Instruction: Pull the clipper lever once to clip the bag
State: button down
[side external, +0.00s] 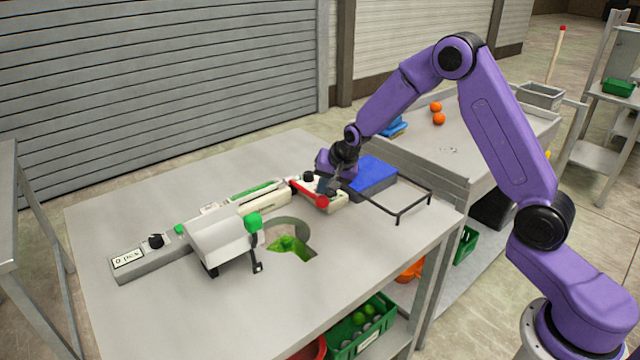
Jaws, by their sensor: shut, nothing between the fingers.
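The clipper (264,202) is a long whitish machine along the table top, with green parts. Its lever is a red bar (308,193), ending in a red knob (322,202), at the machine's right end. My gripper (328,186) is shut and empty, low over that right end and close beside the red lever. Whether the fingers touch the lever I cannot tell at this size. No bag can be clearly made out. Something green (290,246) shows at the round cut-out in the table, in front of the clipper.
The grey table (140,215) also carries a white hooded unit with a green knob (253,222), a counter box (127,259), a blue-topped box (373,175) and a black wire frame (399,215). A side table (470,120) holds orange balls (437,113). The table's front right is clear.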

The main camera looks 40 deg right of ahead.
jog(key=shift+w+r, duration=0.25)
jog(key=shift+r, duration=0.5)
jog(key=shift+w+r, duration=0.2)
jog(key=shift+r, duration=0.6)
jog(key=shift+w+r, duration=0.25)
jog(key=shift+r, duration=0.5)
jog(key=shift+w+r, duration=0.25)
jog(key=shift+r, duration=0.55)
jog(key=shift+w+r, duration=0.2)
jog(key=shift+r, duration=0.6)
jog(key=shift+w+r, duration=0.25)
jog(key=shift+r, duration=0.55)
jog(key=s+a+r+n+g, duration=0.1)
jog(key=s+a+n, duration=0.25)
jog(key=s, duration=0.45)
jog(key=s+a+r+n+g+y, duration=0.1)
jog(key=s+a+n, duration=0.25)
jog(key=s, duration=0.45)
jog(key=s+a+n+g, duration=0.1)
jog(key=s+a+n, duration=0.25)
jog(key=s, duration=0.35)
jog(key=s+d+n+g, duration=0.1)
jog(key=s+d+n, duration=0.2)
jog(key=s, duration=0.8)
jog(key=s+d+f+n+g+h, duration=0.1)
jog(key=s+d+n, duration=0.2)
jog(key=s+n, duration=0.4)
jog(key=s, duration=0.5)
jog(key=shift+s+d+g, duration=0.15)
jog(key=shift+s+g, duration=0.15)
